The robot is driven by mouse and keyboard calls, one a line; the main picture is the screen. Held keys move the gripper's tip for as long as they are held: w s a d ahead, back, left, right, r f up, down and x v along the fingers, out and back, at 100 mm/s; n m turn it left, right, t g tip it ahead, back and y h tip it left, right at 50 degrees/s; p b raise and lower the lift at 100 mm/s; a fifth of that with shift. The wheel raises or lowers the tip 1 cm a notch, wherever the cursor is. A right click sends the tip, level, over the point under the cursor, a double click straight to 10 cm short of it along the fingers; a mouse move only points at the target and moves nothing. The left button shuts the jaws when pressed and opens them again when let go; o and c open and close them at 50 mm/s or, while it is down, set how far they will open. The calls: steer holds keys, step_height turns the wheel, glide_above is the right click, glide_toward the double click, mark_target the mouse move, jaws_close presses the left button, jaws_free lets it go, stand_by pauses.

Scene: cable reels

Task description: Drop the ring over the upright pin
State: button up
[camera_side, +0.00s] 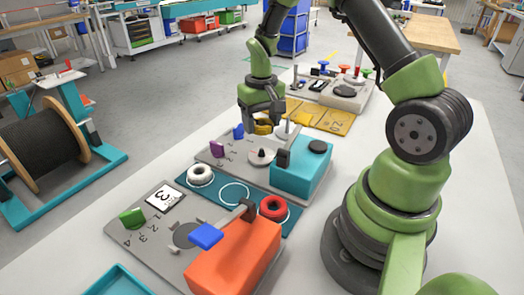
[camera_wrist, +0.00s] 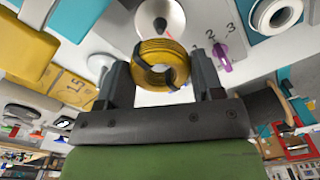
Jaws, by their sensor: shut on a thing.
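My gripper (camera_side: 262,113) is shut on a yellow ring (camera_side: 263,127), a wound coil. In the wrist view the yellow ring (camera_wrist: 160,64) sits between the two fingers, with its hole showing. The ring is held above the grey board with the pale round disc (camera_side: 262,157). In the wrist view this disc (camera_wrist: 158,17) lies just beyond the ring, and a small dark pin-like piece with a red part (camera_wrist: 188,24) shows on it. Whether this is the upright pin I cannot tell. The ring is apart from it.
A white ring (camera_side: 200,174) and a red ring (camera_side: 273,208) lie on a blue mat (camera_side: 217,191) with an empty circle between them. A teal block (camera_side: 301,176) and an orange block (camera_side: 235,260) stand nearby. Yellow trays (camera_side: 333,120) lie behind my gripper.

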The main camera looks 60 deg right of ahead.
steer(key=w+d+m, duration=0.1)
steer(key=d+m, duration=0.2)
steer(key=d, duration=0.5)
steer(key=r+m, duration=0.2)
steer(key=m, duration=0.1)
glide_above(287, 132)
steer(key=shift+w+d+f, duration=0.15)
steer(key=shift+d+f, duration=0.2)
steer(key=shift+f, duration=2)
steer(key=shift+f, duration=0.1)
steer(key=shift+f, duration=2.85)
steer(key=o, duration=1.1)
